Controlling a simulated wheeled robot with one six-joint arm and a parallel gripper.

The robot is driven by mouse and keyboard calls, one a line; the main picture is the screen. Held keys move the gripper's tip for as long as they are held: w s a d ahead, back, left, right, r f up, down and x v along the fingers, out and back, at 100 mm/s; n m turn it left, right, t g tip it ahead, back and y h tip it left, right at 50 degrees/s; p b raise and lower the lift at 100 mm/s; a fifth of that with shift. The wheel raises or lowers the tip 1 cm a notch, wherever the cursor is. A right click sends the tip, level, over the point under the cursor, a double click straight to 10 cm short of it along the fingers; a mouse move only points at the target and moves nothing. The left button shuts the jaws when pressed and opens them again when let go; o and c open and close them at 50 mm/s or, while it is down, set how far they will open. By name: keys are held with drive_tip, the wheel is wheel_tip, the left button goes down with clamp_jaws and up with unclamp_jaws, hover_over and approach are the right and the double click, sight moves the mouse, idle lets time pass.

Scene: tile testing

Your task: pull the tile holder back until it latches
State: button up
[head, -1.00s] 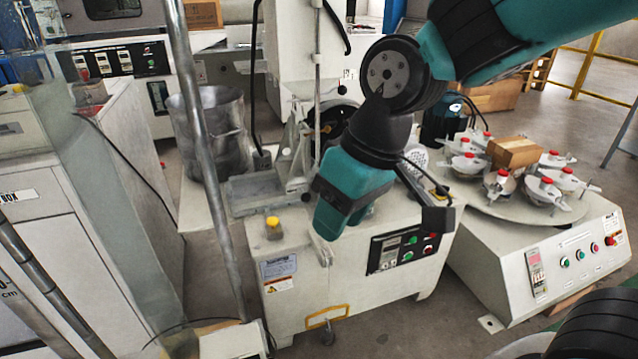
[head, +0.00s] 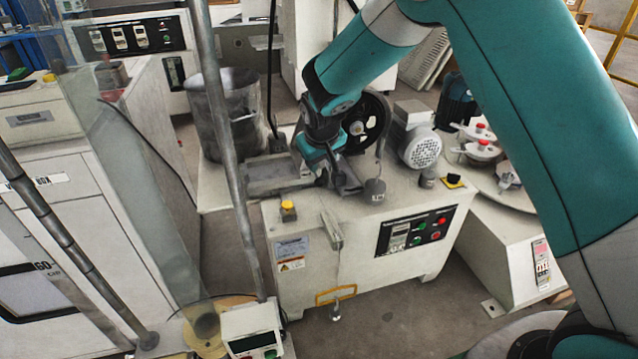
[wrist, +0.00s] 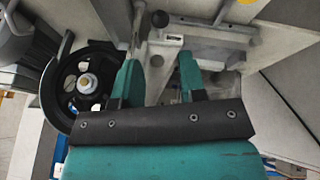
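The grey metal tile holder assembly (head: 278,176) sits on top of the white bench machine (head: 350,225), left of a black wheel. My gripper (head: 335,178) points down at the right end of this metalwork, in front of the wheel. In the wrist view my gripper's two teal fingers (wrist: 160,72) are apart, with metal parts visible in the gap. The holder's metal block and rail (wrist: 218,50) lie beyond the fingertips. I cannot tell whether either finger touches the holder. My wrist hides part of it in the head view.
The black wheel (head: 368,122) is close behind my gripper, and a grey motor (head: 418,148) is to its right. A metal bucket (head: 228,110) stands behind left. A vertical metal pole (head: 222,130) crosses the view. A small hanging weight (head: 375,190) is just right of my gripper.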

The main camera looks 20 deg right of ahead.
sight(319, 179)
drive_tip(key=b+x, duration=0.2)
drive_tip(key=x, duration=0.8)
drive_tip(key=shift+b, duration=0.3)
drive_tip(key=shift+c, duration=0.2)
clamp_jaws()
